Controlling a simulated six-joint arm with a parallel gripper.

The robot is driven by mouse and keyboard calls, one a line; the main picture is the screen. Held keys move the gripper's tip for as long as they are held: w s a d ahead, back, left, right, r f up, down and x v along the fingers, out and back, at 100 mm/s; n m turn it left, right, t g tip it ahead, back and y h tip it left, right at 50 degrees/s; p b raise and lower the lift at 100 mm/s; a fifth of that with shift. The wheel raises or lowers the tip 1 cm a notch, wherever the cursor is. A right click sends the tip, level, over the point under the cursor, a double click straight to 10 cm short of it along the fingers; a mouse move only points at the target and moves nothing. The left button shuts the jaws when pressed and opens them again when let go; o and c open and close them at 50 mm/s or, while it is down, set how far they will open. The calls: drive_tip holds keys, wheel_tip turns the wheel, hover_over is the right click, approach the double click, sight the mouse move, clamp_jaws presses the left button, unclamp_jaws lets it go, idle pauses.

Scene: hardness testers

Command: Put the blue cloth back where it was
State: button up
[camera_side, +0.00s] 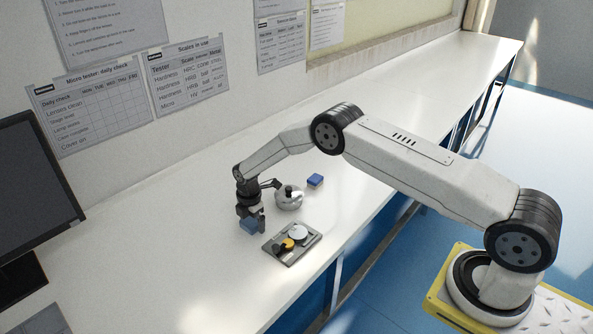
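A grey tray (291,258) holds a white disc (298,232), a yellow round piece (287,244) and a dark piece. A shiny round metal vessel (289,201) and a small blue block (315,181) stand behind. A monitor (38,190) is at left. The bench's left middle is clear.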

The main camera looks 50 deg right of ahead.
sight(253, 220)
drive_tip(key=shift+r, duration=0.15)
wheel_tip(253, 220, up, 12)
idle(0.8)
idle(0.4)
drive_tip(key=s+r+m+t, duration=0.1)
drive_tip(key=s+r+m, duration=0.85)
drive_tip(key=s, duration=0.35)
drive_tip(key=s+m+t, duration=0.1)
drive_tip(key=s+m, duration=0.7)
drive_tip(key=s, duration=0.9)
drive_tip(key=shift+r+t, duration=0.3)
drive_tip(key=shift+r, duration=0.15)
